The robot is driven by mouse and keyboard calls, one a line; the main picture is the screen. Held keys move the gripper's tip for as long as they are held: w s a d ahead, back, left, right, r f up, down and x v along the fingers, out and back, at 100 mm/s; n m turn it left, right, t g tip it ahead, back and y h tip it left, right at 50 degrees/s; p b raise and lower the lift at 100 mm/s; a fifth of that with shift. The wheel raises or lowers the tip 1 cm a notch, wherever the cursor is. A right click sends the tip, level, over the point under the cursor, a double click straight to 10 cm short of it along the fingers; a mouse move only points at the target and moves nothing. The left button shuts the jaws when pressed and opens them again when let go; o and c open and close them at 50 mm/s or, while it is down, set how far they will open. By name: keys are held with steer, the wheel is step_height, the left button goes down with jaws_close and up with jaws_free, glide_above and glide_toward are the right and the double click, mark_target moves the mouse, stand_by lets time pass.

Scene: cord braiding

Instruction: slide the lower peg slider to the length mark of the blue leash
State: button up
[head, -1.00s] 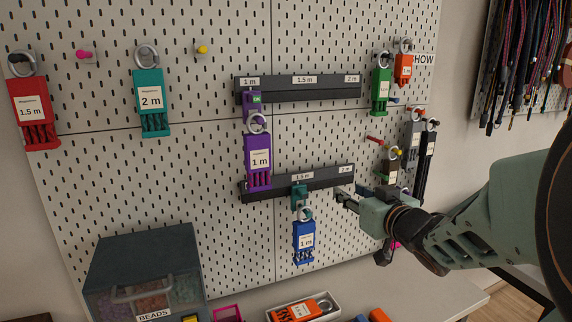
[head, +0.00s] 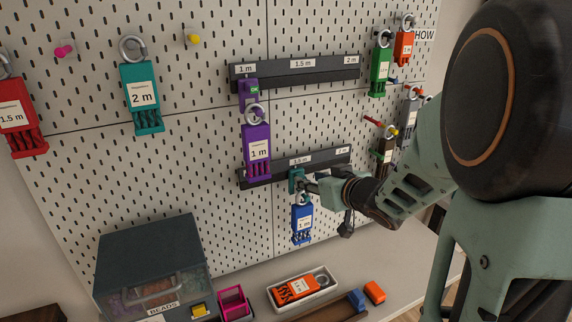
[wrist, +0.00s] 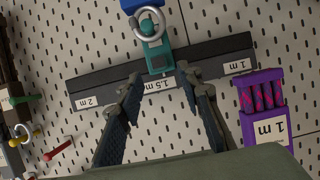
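The lower peg slider (head: 296,178) is teal and sits on the lower dark rail (head: 327,165), by the 1.5 m mark (wrist: 160,84). The blue leash (head: 301,222), labelled 1 m, hangs from it by a grey ring (wrist: 147,23). My gripper (head: 309,184) is at the slider from the right; in the wrist view my gripper (wrist: 163,88) is open, fingertips on either side of the slider, with gaps still visible. The rail's 1 m mark (wrist: 237,66) shows in the wrist view; the purple leash hides it in the head view.
The purple leash (head: 257,150) hangs from the upper rail's slider (head: 249,92) and overlaps the lower rail's left end. Pegs with leashes, including a brown one (head: 385,148), are to the right. A bead box (head: 150,265) and a tray with an orange leash (head: 300,288) stand below.

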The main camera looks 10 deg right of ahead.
steer(key=shift+x, duration=2.1)
jaws_close()
